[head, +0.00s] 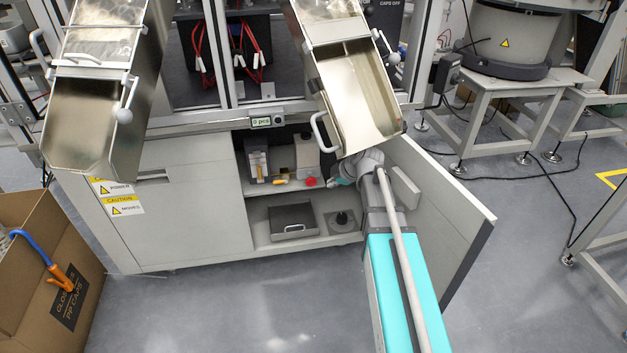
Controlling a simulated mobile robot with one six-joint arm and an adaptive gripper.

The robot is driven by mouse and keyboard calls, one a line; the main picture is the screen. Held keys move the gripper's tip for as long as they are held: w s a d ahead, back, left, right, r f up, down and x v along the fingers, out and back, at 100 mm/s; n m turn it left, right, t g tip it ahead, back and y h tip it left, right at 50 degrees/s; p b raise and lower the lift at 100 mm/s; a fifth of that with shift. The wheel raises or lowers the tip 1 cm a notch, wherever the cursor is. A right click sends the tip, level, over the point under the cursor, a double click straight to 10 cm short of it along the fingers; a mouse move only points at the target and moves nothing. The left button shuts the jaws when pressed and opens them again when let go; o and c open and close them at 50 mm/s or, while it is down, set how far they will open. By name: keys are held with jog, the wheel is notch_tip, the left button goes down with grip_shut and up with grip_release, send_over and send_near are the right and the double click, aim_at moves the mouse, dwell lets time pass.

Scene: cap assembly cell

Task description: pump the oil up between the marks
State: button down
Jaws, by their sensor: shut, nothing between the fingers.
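The cabinet under the machine is open, and its upper shelf holds small equipment. A grey unit with yellowish parts (257,162) stands at the left of that shelf. A pale box-like unit (305,150) stands at the right, with a red round knob (311,182) low in front of it. I cannot tell which holds the oil, and no level or marks can be read from here. My gripper (339,182) is at the right side of the opening, mostly hidden by my own wrist. It is shut and empty, a little right of the red knob.
The cabinet door (440,215) stands open to the right of my arm. A metal chute (355,95) overhangs the opening. The lower shelf holds a dark lidded box (293,220) and a black round part (342,220). A cardboard box (50,260) stands left. The floor in front is clear.

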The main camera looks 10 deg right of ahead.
aim_at(311, 181)
jog(key=shift+w, duration=0.25)
jog(key=shift+f, duration=0.1)
jog(key=w+a+f+b, duration=0.4)
jog(key=w+f+b, duration=0.3)
jog(key=w+b, duration=0.1)
jog(key=shift+w+f, duration=0.35)
jog(key=shift+f, duration=0.05)
dwell(0.8)
dwell(0.3)
